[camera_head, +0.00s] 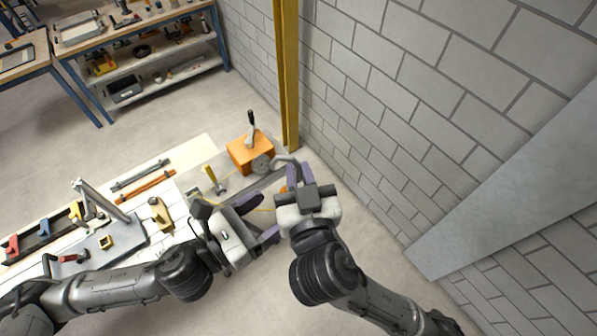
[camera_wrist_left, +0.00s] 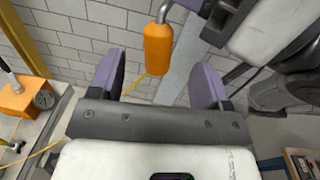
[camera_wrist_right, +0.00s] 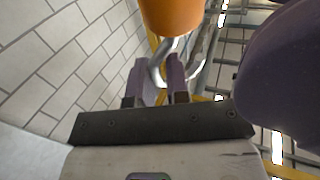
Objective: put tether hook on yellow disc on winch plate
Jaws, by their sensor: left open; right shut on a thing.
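The tether hook is a grey metal hook (camera_wrist_right: 160,68) with an orange barrel-shaped body (camera_wrist_left: 158,48). My right gripper (camera_head: 301,172) is shut on its metal hook part, beside the wall. In the right wrist view the orange body (camera_wrist_right: 172,14) shows just beyond the fingertips. My left gripper (camera_head: 270,217) is open and empty, lower left of the right one. In the left wrist view the orange body hangs beyond the gap between its fingers, apart from them. A thin yellow tether (camera_wrist_left: 138,82) runs down-left from it. I cannot make out the yellow disc on the winch plate (camera_head: 192,184).
An orange winch box (camera_head: 250,153) with an upright lever (camera_head: 251,128) stands close to the right gripper. A yellow-topped part (camera_head: 211,176) stands left of it. A yellow post (camera_head: 287,75) and block wall (camera_head: 420,110) limit room to the right. Bare floor lies behind the bench.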

